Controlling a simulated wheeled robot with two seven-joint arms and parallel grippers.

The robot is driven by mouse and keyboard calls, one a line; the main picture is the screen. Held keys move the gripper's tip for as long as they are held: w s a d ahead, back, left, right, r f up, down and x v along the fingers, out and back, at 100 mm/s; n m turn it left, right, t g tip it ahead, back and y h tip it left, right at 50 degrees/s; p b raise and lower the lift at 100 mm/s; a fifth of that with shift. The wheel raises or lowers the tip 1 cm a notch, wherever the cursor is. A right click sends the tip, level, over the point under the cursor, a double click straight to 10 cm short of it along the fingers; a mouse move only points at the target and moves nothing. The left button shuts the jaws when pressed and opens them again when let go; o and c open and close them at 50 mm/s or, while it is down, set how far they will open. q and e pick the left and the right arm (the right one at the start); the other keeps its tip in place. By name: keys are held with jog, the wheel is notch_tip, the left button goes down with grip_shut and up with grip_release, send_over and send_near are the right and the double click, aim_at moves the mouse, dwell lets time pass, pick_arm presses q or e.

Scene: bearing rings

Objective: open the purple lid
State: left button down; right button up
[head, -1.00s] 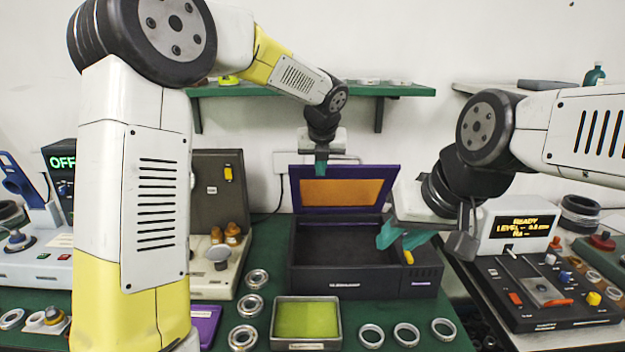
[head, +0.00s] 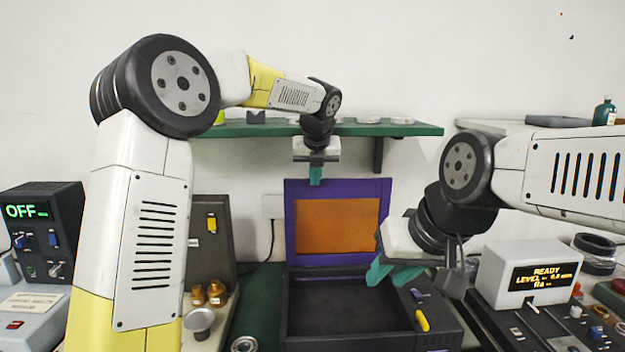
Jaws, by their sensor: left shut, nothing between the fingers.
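The purple lid (head: 290,222) with an orange window (head: 335,227) stands raised, close to upright, at the back of a dark box (head: 345,306). The box's inside is visible and looks empty. My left gripper (head: 316,180) points down at the lid's top edge, with its teal fingers shut; I cannot tell whether it touches the lid. My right gripper (head: 381,275) hangs over the right part of the box, in front of the lid's lower right corner. Its teal fingers look apart, with nothing seen between them.
A green wall shelf (head: 400,130) runs behind and above the lid. A grey open case (head: 212,235) with brass parts stands left of the box. A display unit (head: 540,275) stands on the right. A yellow switch (head: 422,320) and a purple switch (head: 417,295) sit on the box's right panel.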

dwell(0.4)
pick_arm(q)
jog(key=v, duration=0.7)
jog(key=s+a+n, duration=0.8)
jog(key=s+n, duration=0.1)
jog(key=s+a+f+n, duration=0.3)
jog(key=s+n, duration=0.4)
jog(key=n, duration=0.1)
jog(key=s+a+f+n+h, duration=0.1)
jog(key=s+a+f+n, duration=0.3)
jog(key=s+n, duration=0.4)
jog(key=s+a+f+n+h, duration=0.1)
jog(key=s+a+f+n, duration=0.2)
jog(key=s+n, duration=0.5)
jog(key=shift+a+f+n, duration=0.2)
jog(key=shift+f+n, duration=0.55)
jog(key=shift+n, duration=0.45)
